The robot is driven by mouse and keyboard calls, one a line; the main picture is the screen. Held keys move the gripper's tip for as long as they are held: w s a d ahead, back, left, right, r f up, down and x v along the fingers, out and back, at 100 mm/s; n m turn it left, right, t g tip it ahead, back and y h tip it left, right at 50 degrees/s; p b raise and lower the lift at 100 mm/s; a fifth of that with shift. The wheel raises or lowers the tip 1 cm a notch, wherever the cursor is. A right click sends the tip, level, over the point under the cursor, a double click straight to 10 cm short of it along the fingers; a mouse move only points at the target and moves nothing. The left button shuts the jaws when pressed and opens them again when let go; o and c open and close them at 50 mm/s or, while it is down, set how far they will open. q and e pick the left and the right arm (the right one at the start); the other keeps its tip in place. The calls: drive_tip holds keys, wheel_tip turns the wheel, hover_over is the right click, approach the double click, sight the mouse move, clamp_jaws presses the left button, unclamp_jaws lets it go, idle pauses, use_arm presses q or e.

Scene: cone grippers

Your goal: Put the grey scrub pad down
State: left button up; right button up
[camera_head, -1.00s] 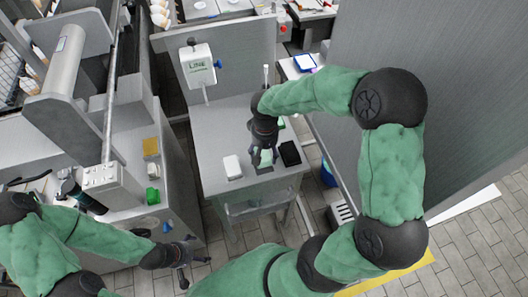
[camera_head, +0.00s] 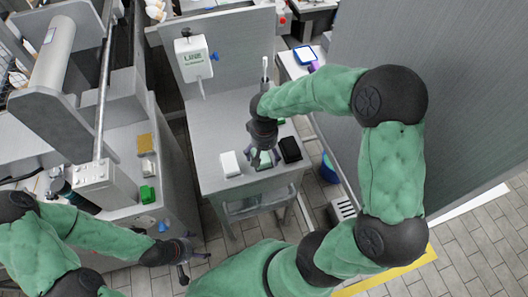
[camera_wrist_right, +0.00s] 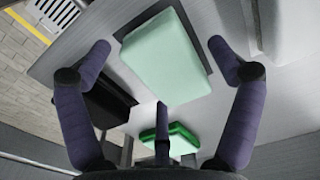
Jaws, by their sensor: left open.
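A small light grey piece (camera_head: 147,169) lies on the left counter between a tan pad and a green block; it may be the grey scrub pad, but it is too small to be sure. My left gripper (camera_head: 187,262) is open in front of that counter, with nothing seen in it. My right gripper (camera_head: 262,156) is over the middle table. In the right wrist view its fingers (camera_wrist_right: 160,70) are spread around a pale mint block (camera_wrist_right: 165,55), with gaps at the sides. The mint block (camera_head: 265,160) also shows below it in the head view.
The middle table (camera_head: 215,125) also holds a white block (camera_head: 229,163), a black block (camera_head: 290,149) and a green block (camera_wrist_right: 170,137). The left counter holds a tan pad (camera_head: 144,143) and a green block (camera_head: 147,194). A grey wall (camera_head: 430,70) stands at the right.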

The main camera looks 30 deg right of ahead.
sight(264, 153)
drive_tip(key=shift+r, duration=0.1)
wheel_tip(264, 153, up, 12)
drive_tip(key=p, duration=0.4)
drive_tip(key=shift+p, duration=0.4)
idle(0.3)
